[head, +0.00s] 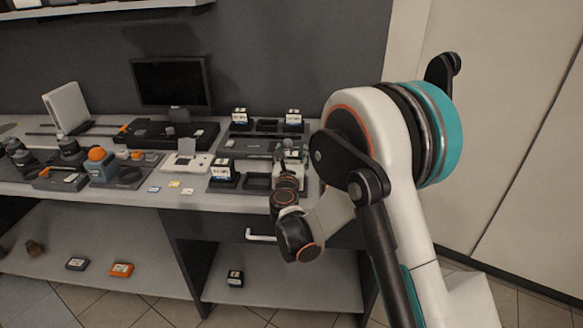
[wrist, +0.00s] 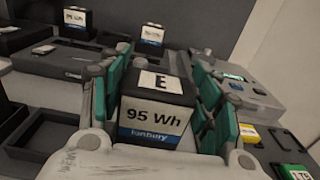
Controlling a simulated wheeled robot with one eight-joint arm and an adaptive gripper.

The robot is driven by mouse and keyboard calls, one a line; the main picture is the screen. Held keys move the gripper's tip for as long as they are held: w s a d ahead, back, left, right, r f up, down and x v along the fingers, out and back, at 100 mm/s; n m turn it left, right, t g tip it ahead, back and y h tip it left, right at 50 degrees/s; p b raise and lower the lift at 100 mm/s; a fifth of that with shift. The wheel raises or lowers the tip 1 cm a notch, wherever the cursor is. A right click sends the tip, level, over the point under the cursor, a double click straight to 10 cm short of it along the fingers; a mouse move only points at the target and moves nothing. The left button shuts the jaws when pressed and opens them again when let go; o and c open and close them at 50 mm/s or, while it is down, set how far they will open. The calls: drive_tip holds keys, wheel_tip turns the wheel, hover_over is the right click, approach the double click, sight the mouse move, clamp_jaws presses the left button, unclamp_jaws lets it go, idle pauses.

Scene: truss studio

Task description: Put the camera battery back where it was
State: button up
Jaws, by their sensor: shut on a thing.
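The camera battery (wrist: 153,118) is a dark block with a white label reading "E" on top and "95 Wh" on its front. My gripper (wrist: 157,105) is shut on it, with a green-padded finger on each side. In the head view my gripper (head: 290,160) is over the right part of the table and mostly hides the battery. Its underside is hidden, so I cannot tell whether it touches anything below. An empty tray slot (head: 258,181) lies left of my gripper; an empty recess (wrist: 50,143) shows left of the battery in the wrist view.
Similar batteries stand at the front (head: 222,172), back left (head: 240,116) and back right (head: 293,117). A dark charger-like unit (head: 250,147) lies between the rows. A monitor (head: 172,82), an open white case (head: 187,161) and camera gear fill the left. Small cards (head: 173,184) lie near the front edge.

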drive_tip(key=shift+f+b, duration=0.65)
drive_tip(key=shift+f, duration=1.25)
drive_tip(key=shift+f, duration=0.2)
drive_tip(key=o, duration=1.7)
drive_tip(key=shift+r, duration=0.1)
drive_tip(key=shift+s+r, duration=0.15)
drive_tip(key=shift+s, duration=0.05)
drive_tip(key=s, duration=1.1)
drive_tip(key=shift+s+a+p, duration=0.2)
drive_tip(key=shift+s+p, duration=0.15)
drive_tip(key=shift+p, duration=0.05)
